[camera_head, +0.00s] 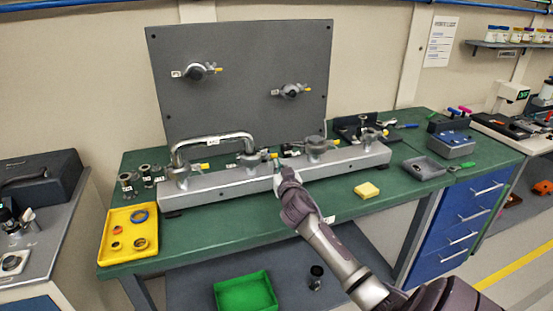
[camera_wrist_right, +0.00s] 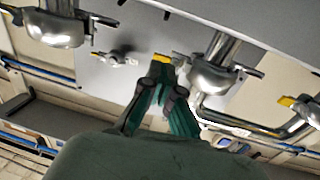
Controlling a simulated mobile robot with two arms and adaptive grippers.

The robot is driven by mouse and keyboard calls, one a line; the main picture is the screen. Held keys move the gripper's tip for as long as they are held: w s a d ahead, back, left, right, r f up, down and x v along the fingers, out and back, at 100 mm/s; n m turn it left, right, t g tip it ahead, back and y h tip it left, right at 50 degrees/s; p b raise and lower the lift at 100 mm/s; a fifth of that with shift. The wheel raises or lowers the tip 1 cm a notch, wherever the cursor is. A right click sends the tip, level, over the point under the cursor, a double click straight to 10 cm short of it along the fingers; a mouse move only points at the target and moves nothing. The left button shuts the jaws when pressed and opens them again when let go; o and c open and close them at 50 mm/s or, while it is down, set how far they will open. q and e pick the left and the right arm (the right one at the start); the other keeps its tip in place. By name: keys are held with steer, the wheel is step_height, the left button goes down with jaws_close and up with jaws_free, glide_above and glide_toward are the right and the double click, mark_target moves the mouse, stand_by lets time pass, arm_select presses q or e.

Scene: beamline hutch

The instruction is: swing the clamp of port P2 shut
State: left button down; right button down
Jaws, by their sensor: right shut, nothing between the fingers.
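A grey manifold bar (camera_head: 235,187) on the green bench carries a row of ports with clamps. The clamp at the right end of the bent pipe (camera_head: 250,159) looks like that of port P2, though I cannot read its label. Its yellow-tipped handle sticks out to the right. In the right wrist view this clamp (camera_wrist_right: 212,78) is right of my fingers. My right gripper (camera_head: 284,176) is at the bar's front, by the handle. In the wrist view its fingers (camera_wrist_right: 160,76) are shut and empty, their tips at the yellow handle end (camera_wrist_right: 161,58); contact is unclear. My left gripper is out of view.
A neighbouring clamped port (camera_head: 318,149) stands close on the right, and the bent pipe (camera_head: 212,137) rises on the left. A dark upright panel (camera_head: 240,110) stands behind. A yellow tray (camera_head: 115,222) and a yellow block (camera_head: 367,190) lie on the bench.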

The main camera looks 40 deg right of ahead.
mark_target(276, 156)
steer(key=shift+x, duration=1.55)
steer(key=shift+w+d+n+y+p, duration=0.2)
steer(key=shift+n+y+p, duration=0.1)
steer(key=shift+y, duration=0.1)
steer(key=shift+w+d+t, duration=0.3)
steer(key=shift+w+d, duration=0.05)
steer(key=shift+s, duration=0.1)
